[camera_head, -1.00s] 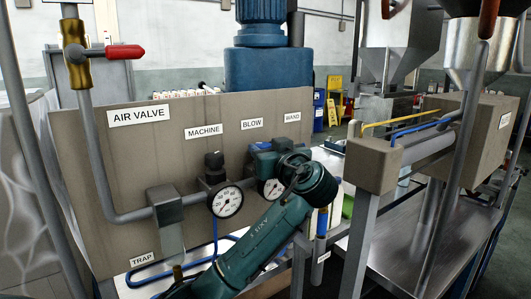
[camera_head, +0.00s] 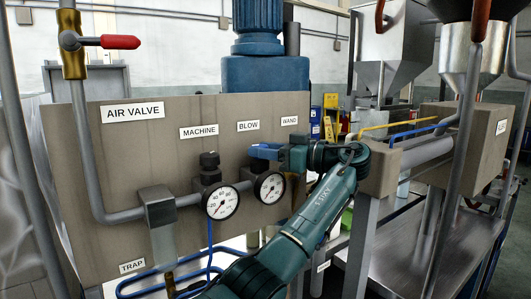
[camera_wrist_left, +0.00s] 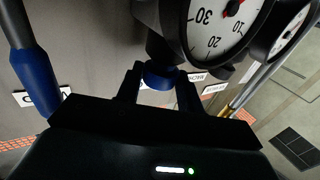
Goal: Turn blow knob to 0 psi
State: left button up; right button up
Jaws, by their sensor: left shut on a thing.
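My left gripper (camera_head: 268,151) reaches in from the lower right to the panel spot under the BLOW label (camera_head: 248,126). Its fingers are shut around a blue knob, which shows between the fingertips in the wrist view (camera_wrist_left: 160,76). In the wrist view a large dial (camera_wrist_left: 226,25) with 20 and 30 marked is close to the knob. I cannot read its needle surely. My right gripper is not in view.
The machine knob (camera_head: 208,160) and machine gauge (camera_head: 222,202) are just left of my gripper. The WAND label (camera_head: 290,121) is to the right, partly over my arm. A pipe with a red-handled air valve (camera_head: 120,42) runs at left. A steel table (camera_head: 440,240) stands at right.

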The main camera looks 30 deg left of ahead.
pick_arm(q)
jog(key=shift+g, duration=0.4)
jog(key=o, duration=1)
